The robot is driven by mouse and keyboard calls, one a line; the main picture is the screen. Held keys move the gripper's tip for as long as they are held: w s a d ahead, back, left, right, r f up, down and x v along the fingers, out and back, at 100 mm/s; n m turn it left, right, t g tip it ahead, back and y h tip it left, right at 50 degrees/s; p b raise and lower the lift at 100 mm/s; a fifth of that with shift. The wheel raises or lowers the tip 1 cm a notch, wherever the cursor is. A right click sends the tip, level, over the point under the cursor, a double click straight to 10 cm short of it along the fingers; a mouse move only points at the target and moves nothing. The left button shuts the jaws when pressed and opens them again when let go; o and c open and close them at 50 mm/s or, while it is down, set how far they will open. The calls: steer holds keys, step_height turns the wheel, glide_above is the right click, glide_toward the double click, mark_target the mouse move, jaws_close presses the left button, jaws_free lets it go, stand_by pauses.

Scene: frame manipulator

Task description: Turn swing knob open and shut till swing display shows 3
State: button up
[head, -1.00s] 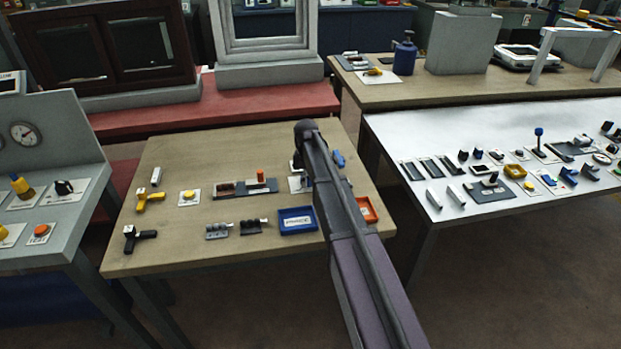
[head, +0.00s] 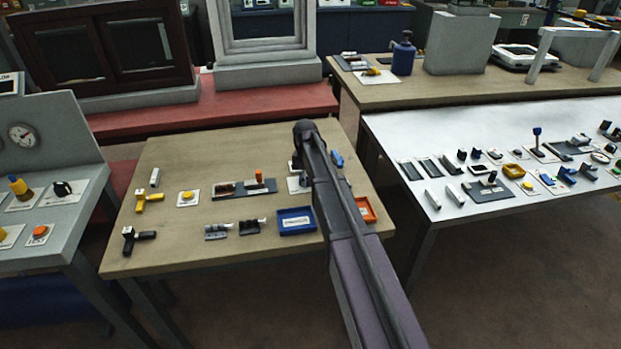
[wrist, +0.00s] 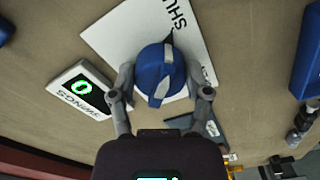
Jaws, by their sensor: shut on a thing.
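The swing knob (wrist: 153,68) is blue and round with a pale line across its top. It sits on a white plate (wrist: 120,32) that bears partly hidden letters reading "SHU". My gripper (wrist: 158,80) is shut on the knob, with one finger on each side.
On the same wooden table (head: 190,240) are a blue tray (head: 297,231), an orange tray (head: 366,210), a yellow button (head: 187,196) and several small fixtures. A white table (head: 440,140) with more parts stands right. A grey console (head: 70,225) stands left.

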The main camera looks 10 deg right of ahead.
steer(key=shift+w+a+m, duration=0.15)
steer(key=shift+a+m, duration=0.05)
steer(key=shift+m, duration=0.1)
steer(key=m, duration=0.3)
steer(key=shift+m, duration=0.3)
steer(key=m, duration=0.4)
steer(key=shift+m, duration=0.3)
steer(key=m, duration=0.4)
steer(key=shift+m, duration=2.2)
steer(key=shift+d, duration=0.1)
steer(key=o, duration=1.2)
